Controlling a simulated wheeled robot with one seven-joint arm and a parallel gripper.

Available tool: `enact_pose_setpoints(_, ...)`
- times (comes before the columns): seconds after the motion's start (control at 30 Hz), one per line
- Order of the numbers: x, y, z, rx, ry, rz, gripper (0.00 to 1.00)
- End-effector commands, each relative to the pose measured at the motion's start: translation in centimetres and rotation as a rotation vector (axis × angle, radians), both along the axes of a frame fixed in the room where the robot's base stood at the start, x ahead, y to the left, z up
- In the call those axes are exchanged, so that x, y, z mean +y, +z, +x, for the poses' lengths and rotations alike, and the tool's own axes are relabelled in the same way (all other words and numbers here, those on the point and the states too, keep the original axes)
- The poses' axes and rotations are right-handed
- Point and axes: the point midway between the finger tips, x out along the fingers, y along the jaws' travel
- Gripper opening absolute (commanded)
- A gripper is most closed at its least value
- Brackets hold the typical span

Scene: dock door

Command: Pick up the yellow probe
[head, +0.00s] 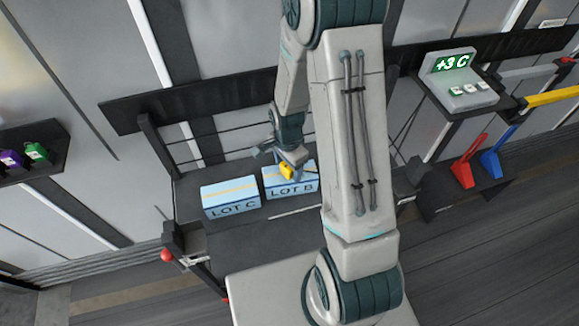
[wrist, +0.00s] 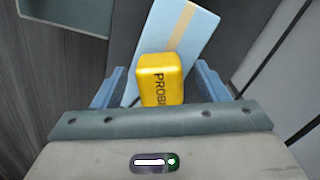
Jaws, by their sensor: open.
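The yellow probe (wrist: 160,80) is a small block with PROBE lettering, seen in the wrist view between the two fingers of my gripper (wrist: 155,88). The fingers stand apart on either side of it, with gaps showing. In the head view the probe (head: 287,171) is at my gripper (head: 290,163), by the top of the light-blue LOT B box (head: 305,184). The LOT B box also shows behind the probe in the wrist view (wrist: 196,38). I cannot tell whether the probe rests on the box.
A LOT C box (head: 231,198) stands left of LOT B on the dark bench (head: 262,238). A display reading +3 C (head: 458,78) is at the right, above red (head: 466,165) and blue (head: 491,160) handled items. A shelf (head: 55,160) with small coloured items is at the left.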

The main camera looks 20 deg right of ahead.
Motion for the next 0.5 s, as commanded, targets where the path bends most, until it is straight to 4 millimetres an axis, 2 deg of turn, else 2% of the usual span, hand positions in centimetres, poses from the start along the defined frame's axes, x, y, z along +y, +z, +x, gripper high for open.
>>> enact_pose_setpoints(0.03, 0.00, 0.01, 0.00, 0.000, 0.000, 0.000, 0.67)
enact_pose_setpoints(0.2, 0.00, 0.02, 0.00, 0.000, 0.000, 0.000, 0.20)
enact_pose_setpoints(0.23, 0.00, 0.02, 0.00, 0.000, 0.000, 0.000, 0.15)
enact_pose_setpoints(0.27, 0.00, 0.02, 0.00, 0.000, 0.000, 0.000, 0.15)
enact_pose_setpoints(0.3, 0.00, 0.04, 0.01, 0.000, 0.000, 0.000, 0.11)
enact_pose_setpoints(0.5, 0.00, 0.07, 0.01, 0.000, 0.001, 0.000, 0.11)
